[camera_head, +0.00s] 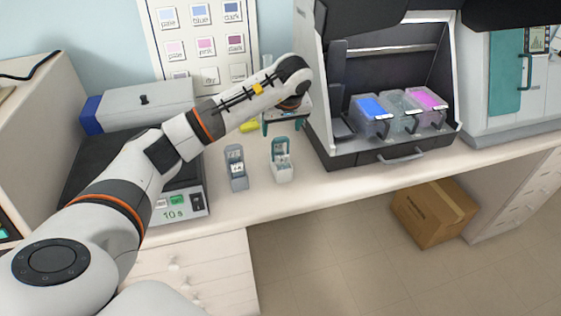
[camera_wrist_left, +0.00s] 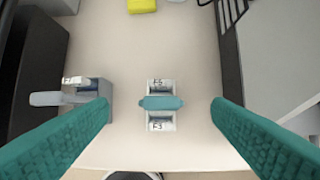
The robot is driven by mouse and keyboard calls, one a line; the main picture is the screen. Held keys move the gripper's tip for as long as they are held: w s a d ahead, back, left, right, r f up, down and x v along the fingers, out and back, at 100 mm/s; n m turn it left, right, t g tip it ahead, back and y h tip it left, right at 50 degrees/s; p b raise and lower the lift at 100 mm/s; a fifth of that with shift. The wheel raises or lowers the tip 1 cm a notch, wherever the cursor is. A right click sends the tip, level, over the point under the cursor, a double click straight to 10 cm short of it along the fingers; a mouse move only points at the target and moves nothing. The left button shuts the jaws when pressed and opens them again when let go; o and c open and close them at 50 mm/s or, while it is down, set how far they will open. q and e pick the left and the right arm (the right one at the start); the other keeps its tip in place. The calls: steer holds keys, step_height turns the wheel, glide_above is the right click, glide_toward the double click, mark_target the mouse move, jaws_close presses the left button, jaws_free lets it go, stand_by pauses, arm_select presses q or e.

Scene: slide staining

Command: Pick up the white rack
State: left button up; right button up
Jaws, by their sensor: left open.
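The white rack (camera_head: 283,173) stands upright on the bench, with a teal handle (camera_head: 281,146) arched over it. In the left wrist view the white rack (camera_wrist_left: 161,122) is seen from above, its teal handle (camera_wrist_left: 161,103) lying across its middle between my fingers. My left gripper (camera_head: 284,124) is open and empty above the white rack, with its teal fingers (camera_wrist_left: 160,110) apart on either side and not touching it. My right gripper is not in view.
A staining cabinet (camera_head: 385,150) with blue, clear and pink baths stands close on the right. A black-topped device (camera_head: 180,208) reading "10 s" is on the left. A yellow object (camera_head: 249,127) lies behind. The bench's front edge is near the racks.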

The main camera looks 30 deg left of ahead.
mark_target(281, 137)
arm_select(q)
steer(key=p+x, duration=0.1)
steer(key=x, duration=0.1)
steer(key=p+x, duration=0.1)
steer(key=x, duration=0.2)
steer(key=shift+s+d+f, duration=0.1)
steer(key=shift+d+f, duration=0.05)
steer(key=shift+f, duration=0.4)
steer(key=c, duration=1.3)
